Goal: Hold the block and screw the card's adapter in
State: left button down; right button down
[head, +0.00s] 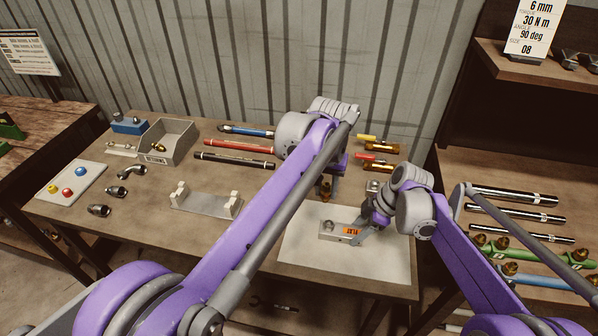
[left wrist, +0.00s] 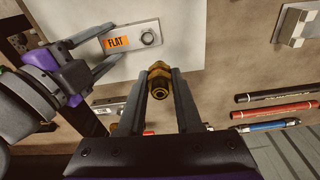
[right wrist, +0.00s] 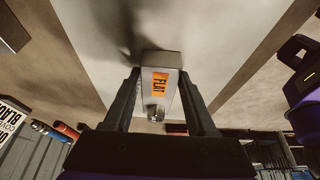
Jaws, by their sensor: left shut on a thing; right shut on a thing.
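The block (head: 335,232) is grey metal with an orange label reading FLAT and a round port in its top. It lies at the white sheet on the table, and my right gripper (head: 366,234) is shut on it. The block also shows between the fingers in the right wrist view (right wrist: 161,72) and beside the port in the left wrist view (left wrist: 120,42). My left gripper (left wrist: 159,80) is shut on a brass adapter (left wrist: 157,84), above the sheet and apart from the block. The adapter shows small in the head view (head: 326,188). The card (head: 534,24) reads 6 mm, 30 N m, 90 deg, size 08.
A metal cradle (head: 206,203) stands left of the white sheet (head: 300,262). A grey bin (head: 170,146), red and black hoses (head: 236,147) and loose fittings lie across the table. A side shelf with rods (head: 515,195) is at right.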

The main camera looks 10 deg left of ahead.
pick_arm(q)
jog(key=shift+s+d+r+m, duration=0.15)
jog(key=shift+s+d+m, duration=0.25)
jog(key=shift+s+d, duration=0.55)
jog(key=shift+f, duration=2.9)
jog(key=shift+a+f, duration=0.1)
jog(key=shift+f, duration=0.6)
